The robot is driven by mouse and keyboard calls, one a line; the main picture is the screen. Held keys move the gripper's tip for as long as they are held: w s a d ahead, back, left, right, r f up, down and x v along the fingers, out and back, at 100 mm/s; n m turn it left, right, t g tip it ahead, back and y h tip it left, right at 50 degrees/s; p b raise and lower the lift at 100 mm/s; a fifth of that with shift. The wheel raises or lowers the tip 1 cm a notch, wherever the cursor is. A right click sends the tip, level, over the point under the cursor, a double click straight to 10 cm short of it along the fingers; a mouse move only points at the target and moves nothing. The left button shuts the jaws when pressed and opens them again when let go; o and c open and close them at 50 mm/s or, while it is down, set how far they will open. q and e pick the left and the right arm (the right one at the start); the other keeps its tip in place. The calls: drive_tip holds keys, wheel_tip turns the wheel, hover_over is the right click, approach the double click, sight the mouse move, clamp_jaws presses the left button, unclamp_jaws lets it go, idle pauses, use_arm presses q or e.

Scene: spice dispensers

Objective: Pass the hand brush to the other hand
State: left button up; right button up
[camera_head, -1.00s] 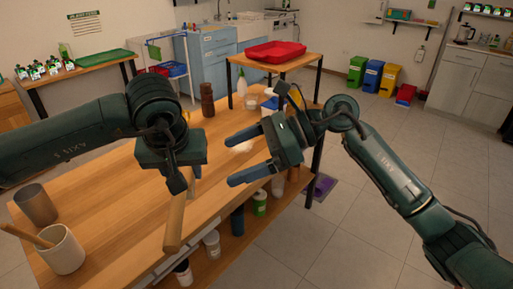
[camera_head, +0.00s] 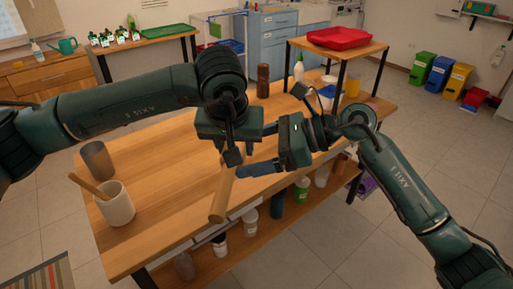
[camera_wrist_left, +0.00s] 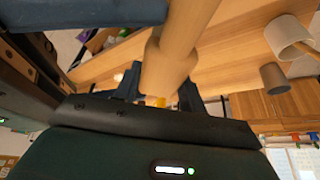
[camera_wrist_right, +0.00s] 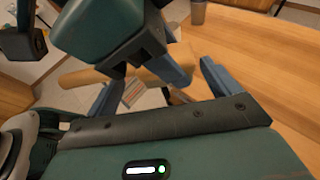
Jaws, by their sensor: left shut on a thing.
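The hand brush (camera_head: 222,195) shows as a thick, pale wooden piece hanging tilted below my left gripper (camera_head: 235,158). That gripper is shut on it. In the left wrist view the brush (camera_wrist_left: 180,45) passes between the left fingers; I cannot make out its bristles. My right gripper (camera_head: 255,152) is open, its blue fingers pointing left, close beside the brush and left gripper. A blue right finger crosses the top left of the left wrist view. In the right wrist view the brush (camera_wrist_right: 85,77) lies across in front of the spread right fingers; contact cannot be told.
The wooden table (camera_head: 165,165) lies below both grippers. A pale cup (camera_head: 116,208) with a wooden stick and a grey-brown cup (camera_head: 97,160) stand at its left. A brown bottle (camera_head: 263,80) stands at the back.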

use_arm(q)
drive_tip(key=shift+s+d, duration=0.15)
drive_tip(key=shift+d, duration=0.15)
use_arm(e)
drive_tip(key=c, duration=0.7)
use_arm(q)
drive_tip(key=o, duration=0.6)
drive_tip(key=shift+r, duration=0.1)
use_arm(e)
drive_tip(key=shift+c, duration=0.7)
use_arm(q)
drive_tip(key=o, duration=0.5)
drive_tip(key=shift+a, duration=0.15)
use_arm(e)
drive_tip(key=shift+w, duration=0.1)
